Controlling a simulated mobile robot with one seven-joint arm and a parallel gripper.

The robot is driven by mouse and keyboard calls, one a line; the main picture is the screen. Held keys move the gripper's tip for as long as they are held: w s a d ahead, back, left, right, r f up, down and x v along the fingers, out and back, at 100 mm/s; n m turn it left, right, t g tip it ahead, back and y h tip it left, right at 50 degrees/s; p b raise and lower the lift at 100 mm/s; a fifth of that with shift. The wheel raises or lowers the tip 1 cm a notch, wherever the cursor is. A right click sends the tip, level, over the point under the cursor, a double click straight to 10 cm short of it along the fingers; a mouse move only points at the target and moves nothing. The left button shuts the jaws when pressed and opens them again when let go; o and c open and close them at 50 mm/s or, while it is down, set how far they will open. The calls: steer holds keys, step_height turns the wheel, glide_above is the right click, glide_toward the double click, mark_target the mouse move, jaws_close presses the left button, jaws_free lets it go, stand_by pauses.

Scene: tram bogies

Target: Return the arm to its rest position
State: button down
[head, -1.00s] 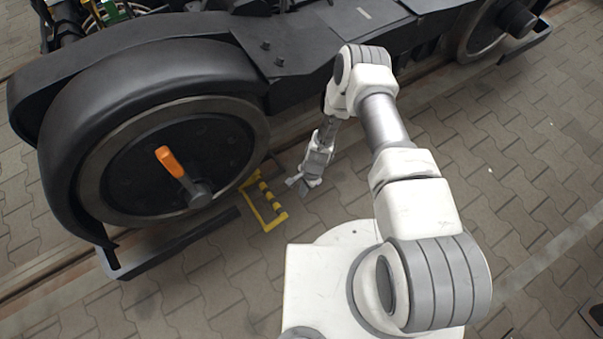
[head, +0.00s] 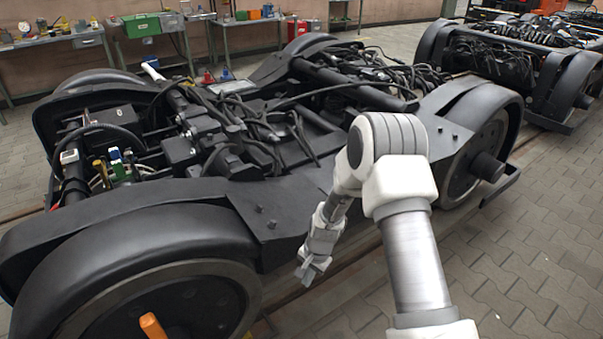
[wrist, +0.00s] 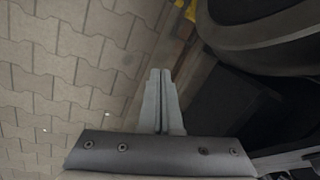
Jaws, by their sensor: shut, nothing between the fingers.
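My gripper (head: 309,275) hangs at the end of my bent white arm in the head view, beside the near side of the black bogie (head: 290,210). Its fingers point down toward the paving. In the wrist view my gripper (wrist: 160,75) is shut, its two grey fingers together with nothing between them. The bogie's dark parts (wrist: 265,100) fill the right of the wrist view, and a gap of floor shows between them and the fingertips.
An orange handle (head: 152,326) stands at the near wheel. A yellow piece (wrist: 188,8) shows at the wrist view's top. A second bogie (head: 530,65) is at the back right. Workbenches (head: 150,28) line the wall. Open paving (head: 530,260) lies on the right.

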steer(key=s+d+r+n+t, duration=0.1)
steer(key=s+d+r, duration=0.1)
steer(key=r, duration=0.8)
steer(key=s+d+r+n+t+h, duration=0.1)
steer(key=d+r+n, duration=0.1)
steer(key=r, duration=0.7)
steer(key=s+d+r+n, duration=0.1)
steer(key=s+d+r, duration=0.15)
steer(key=r, duration=0.75)
steer(key=s+d+r+n+t+h, duration=0.1)
steer(key=s+d+r+n+t, duration=0.15)
steer(key=s+r, duration=0.5)
steer(key=s+d+r+n+t, duration=0.1)
steer(key=s+d+r, duration=0.25)
steer(key=s, duration=0.75)
step_height(320, 180, up, 23)
steer(key=p, duration=2.2)
steer(key=shift+s+a+r, duration=0.15)
steer(key=shift+s+r, duration=0.05)
steer(key=shift+s, duration=0.15)
